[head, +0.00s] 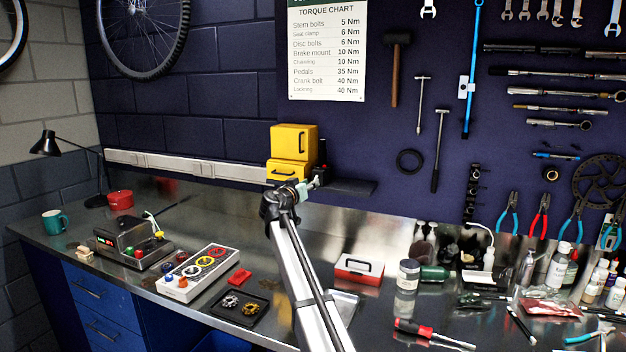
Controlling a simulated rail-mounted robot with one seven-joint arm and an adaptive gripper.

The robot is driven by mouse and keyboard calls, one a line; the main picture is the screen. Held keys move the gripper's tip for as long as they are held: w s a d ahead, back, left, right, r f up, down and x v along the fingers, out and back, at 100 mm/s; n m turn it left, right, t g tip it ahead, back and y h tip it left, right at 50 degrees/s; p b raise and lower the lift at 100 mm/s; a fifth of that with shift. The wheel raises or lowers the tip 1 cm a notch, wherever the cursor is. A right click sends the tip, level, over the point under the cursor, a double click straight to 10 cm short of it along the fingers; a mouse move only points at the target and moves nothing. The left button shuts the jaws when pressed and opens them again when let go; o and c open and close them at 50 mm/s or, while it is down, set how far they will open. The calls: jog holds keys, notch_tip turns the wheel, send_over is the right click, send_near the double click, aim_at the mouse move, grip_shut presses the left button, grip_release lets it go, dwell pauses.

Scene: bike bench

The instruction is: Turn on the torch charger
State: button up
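No thing in the head view is clearly marked as the torch charger. A dark metal unit (133,243) with a small red display, green and red round parts on its front and a light cable stands on the left of the bench. To its right lies a light box (198,274) with a row of coloured buttons and rings. My gripper (314,182) is raised at the back of the bench, in front of the shelf and beside the yellow boxes. Its fingers are small and partly hidden, so I cannot tell whether it is open or shut.
Two stacked yellow boxes (292,142) stand by a dark wall shelf (352,187). A black tray with cogs (240,307), a red-and-white box (359,268), a jar (408,274) and a screwdriver (432,333) lie on the bench. A desk lamp (46,144) stands far left. Bottles crowd the right.

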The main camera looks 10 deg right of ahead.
jog(key=x, duration=0.3)
jog(key=shift+w, duration=0.1)
grip_shut()
